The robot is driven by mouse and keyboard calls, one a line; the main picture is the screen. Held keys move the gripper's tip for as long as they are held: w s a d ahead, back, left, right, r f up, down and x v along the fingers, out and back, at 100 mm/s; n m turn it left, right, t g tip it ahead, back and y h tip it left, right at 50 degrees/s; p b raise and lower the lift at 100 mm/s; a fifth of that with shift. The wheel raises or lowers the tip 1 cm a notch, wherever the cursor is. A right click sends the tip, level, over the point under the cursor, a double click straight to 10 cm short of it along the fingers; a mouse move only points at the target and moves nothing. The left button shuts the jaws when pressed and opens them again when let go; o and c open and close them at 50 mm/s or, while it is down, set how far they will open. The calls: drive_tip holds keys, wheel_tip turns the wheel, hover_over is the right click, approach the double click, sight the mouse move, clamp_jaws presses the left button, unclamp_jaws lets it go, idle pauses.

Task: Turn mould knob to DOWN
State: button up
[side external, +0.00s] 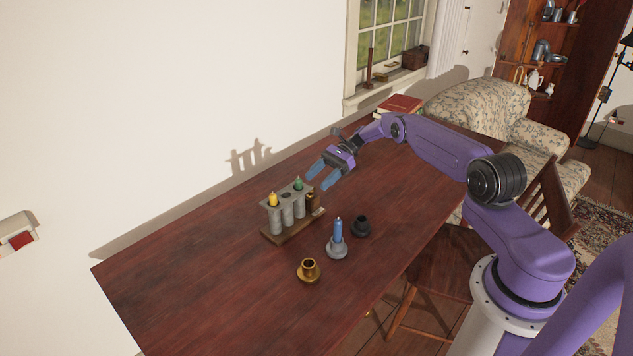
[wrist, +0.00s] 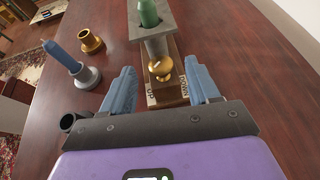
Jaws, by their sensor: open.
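The grey candle mould (side external: 288,212) stands on a wooden base on the table, with a yellow candle (side external: 273,200) and a green candle (side external: 298,184) showing at its top. Its brass knob (side external: 313,201) is on the end nearest my gripper. In the wrist view the knob (wrist: 161,69) sits between an UP label (wrist: 152,99) at left and a DOWN label (wrist: 184,90) at right. I cannot tell which label it is set to. My gripper (side external: 320,179) is open, with its blue fingers either side of the knob in the wrist view and apparently not touching it.
A blue candle (side external: 338,231) stands in a grey holder (side external: 337,250). A brass holder (side external: 308,270) and a dark holder (side external: 361,227) stand near it. Red books (side external: 400,105) lie at the table's far end. The near left of the table is clear.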

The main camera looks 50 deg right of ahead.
wheel_tip(320, 180, up, 8)
drive_tip(key=d, duration=0.2)
drive_tip(key=shift+s+d, duration=0.15)
drive_tip(key=shift+d, duration=0.2)
idle(0.5)
drive_tip(key=s+d+f+m+t+h, duration=0.2)
drive_tip(key=s+d+m+t+h, duration=0.1)
drive_tip(key=s+d+m+t, duration=0.55)
drive_tip(key=w+a+f, duration=0.2)
drive_tip(key=a, duration=0.2)
drive_tip(key=w+a+f+n+g, duration=0.1)
drive_tip(key=w+a+f, duration=0.1)
drive_tip(key=a, duration=0.3)
drive_tip(key=w+a+f+n+g, duration=0.1)
drive_tip(key=w+a+f, duration=0.2)
drive_tip(key=w+a, duration=0.1)
drive_tip(key=shift+a+n, duration=0.25)
drive_tip(key=shift+a, duration=0.1)
drive_tip(key=c, duration=1)
